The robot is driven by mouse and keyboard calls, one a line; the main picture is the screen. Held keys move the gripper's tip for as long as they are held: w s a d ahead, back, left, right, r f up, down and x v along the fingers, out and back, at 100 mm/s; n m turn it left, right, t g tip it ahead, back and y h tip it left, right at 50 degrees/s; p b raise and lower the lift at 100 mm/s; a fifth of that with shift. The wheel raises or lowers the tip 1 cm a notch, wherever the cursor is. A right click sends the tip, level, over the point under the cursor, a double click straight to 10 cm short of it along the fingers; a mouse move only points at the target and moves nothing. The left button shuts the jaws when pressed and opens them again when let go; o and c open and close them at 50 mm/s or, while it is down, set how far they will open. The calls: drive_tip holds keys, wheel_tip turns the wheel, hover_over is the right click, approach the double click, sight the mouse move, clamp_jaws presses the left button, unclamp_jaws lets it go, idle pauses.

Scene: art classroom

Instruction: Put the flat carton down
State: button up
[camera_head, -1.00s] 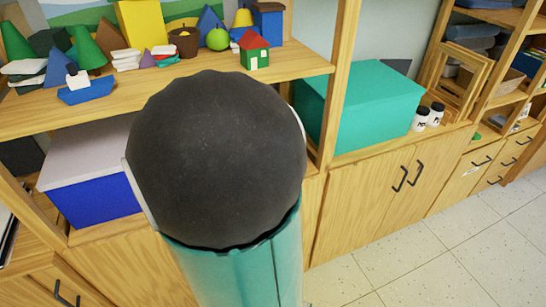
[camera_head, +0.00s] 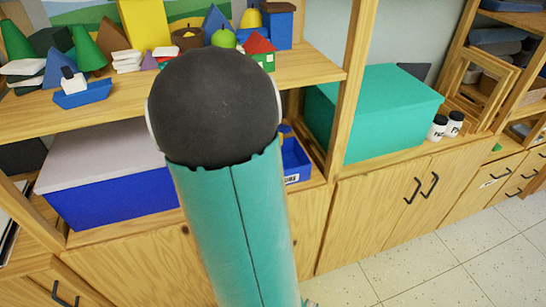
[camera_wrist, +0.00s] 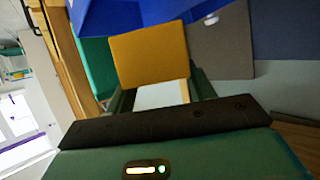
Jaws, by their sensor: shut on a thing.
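In the wrist view an orange-brown flat panel (camera_wrist: 150,56), which looks like the flat carton, stands between the two dark fingers of my gripper (camera_wrist: 160,92). My gripper is shut on it. A white surface (camera_wrist: 162,95) shows between the fingers below the panel; I cannot tell whether it belongs to the carton. In the head view my own arm hides the gripper and the carton.
A wooden shelf (camera_head: 310,72) holds painted blocks and model fruit. Below are a blue box (camera_head: 115,205) with a grey lid, a small labelled blue bin (camera_head: 295,160) and a teal box (camera_head: 380,115). White jars (camera_head: 438,127) stand at right. Floor (camera_head: 430,275) is clear at lower right.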

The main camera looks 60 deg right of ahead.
drive_tip(key=d+f, duration=0.1)
drive_tip(key=f, duration=0.1)
drive_tip(key=s+d+f, duration=0.1)
drive_tip(key=d+f, duration=0.1)
drive_tip(key=shift+s+d+f, duration=0.1)
drive_tip(key=shift+d+f, duration=0.15)
drive_tip(key=shift+f, duration=0.7)
drive_tip(key=shift+d+f, duration=0.1)
drive_tip(key=shift+f, duration=0.75)
drive_tip(key=shift+f, duration=0.6)
drive_tip(key=o, duration=1.5)
drive_tip(key=shift+r, duration=0.2)
drive_tip(key=v, duration=1.2)
drive_tip(key=shift+r, duration=0.35)
